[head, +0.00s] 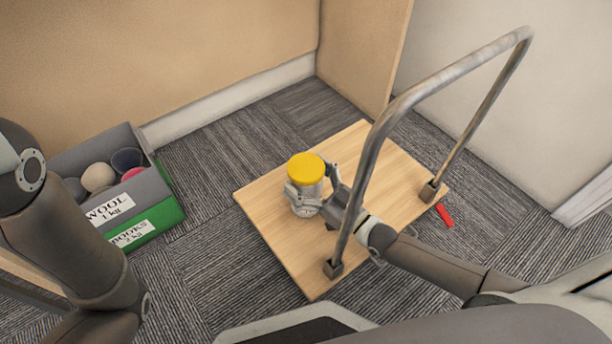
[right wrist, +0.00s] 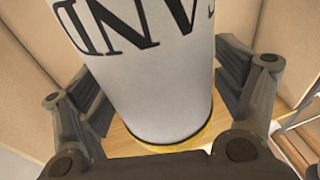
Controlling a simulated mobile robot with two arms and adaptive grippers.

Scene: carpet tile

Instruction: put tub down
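The tub has a yellow lid (head: 306,168) and a pale body, and stands out over the wooden platform (head: 270,240) of a trolley in the head view. My right gripper (head: 313,192) has its fingers on both sides of the tub. In the right wrist view the tub's white wall (right wrist: 150,75) with large black letters fills the space between the fingers, which appear to press on it. A yellow band shows at its lower edge. I cannot tell whether the tub's base touches the platform. My left gripper is out of view.
The trolley's metal hoop handle (head: 410,95) rises beside my right forearm. A red object (head: 444,215) lies at the platform's right edge. Walls close off the back.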

